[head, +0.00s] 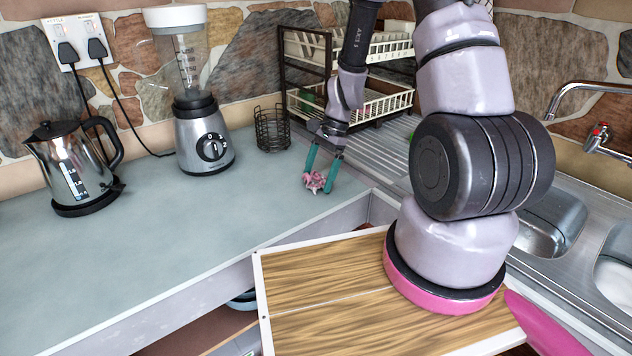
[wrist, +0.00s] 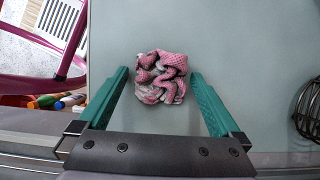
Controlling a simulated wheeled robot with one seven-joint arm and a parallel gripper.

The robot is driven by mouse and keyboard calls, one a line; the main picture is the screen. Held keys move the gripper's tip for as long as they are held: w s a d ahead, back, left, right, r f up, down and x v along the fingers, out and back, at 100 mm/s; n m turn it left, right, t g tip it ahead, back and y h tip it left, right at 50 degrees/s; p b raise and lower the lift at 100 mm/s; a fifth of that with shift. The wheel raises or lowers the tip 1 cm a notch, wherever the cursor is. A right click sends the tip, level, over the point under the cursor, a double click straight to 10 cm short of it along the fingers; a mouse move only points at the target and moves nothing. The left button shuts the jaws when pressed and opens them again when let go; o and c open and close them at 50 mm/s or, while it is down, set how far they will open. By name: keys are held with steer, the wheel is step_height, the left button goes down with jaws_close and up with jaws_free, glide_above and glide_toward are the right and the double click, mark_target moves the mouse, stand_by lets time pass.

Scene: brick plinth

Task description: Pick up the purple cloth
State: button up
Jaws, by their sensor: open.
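A crumpled pink and whitish cloth (head: 315,181) lies on the grey-green countertop (head: 200,235), near the counter's inner corner; no other cloth shows, and it looks pink rather than plain purple. In the wrist view the cloth (wrist: 162,78) sits bunched between and slightly beyond the fingertips. My gripper (head: 322,172) is open, with its teal fingers pointing down at the cloth. In the wrist view my gripper (wrist: 158,75) has one finger on each side of the cloth, with a small gap on each side. Its height above the counter is hard to tell.
A wire basket (head: 271,128) and a dish rack (head: 350,95) stand behind the cloth. A blender (head: 203,135) and a kettle (head: 75,165) stand to the left. A sink (head: 550,220) is at the right.

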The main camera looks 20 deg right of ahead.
mark_target(318, 175)
steer(key=shift+c, duration=0.3)
steer(key=c, duration=1.3)
step_height(318, 175, up, 10)
steer(key=shift+f, duration=0.1)
steer(key=o, duration=0.7)
steer(key=shift+c, duration=0.2)
steer(key=c, duration=0.4)
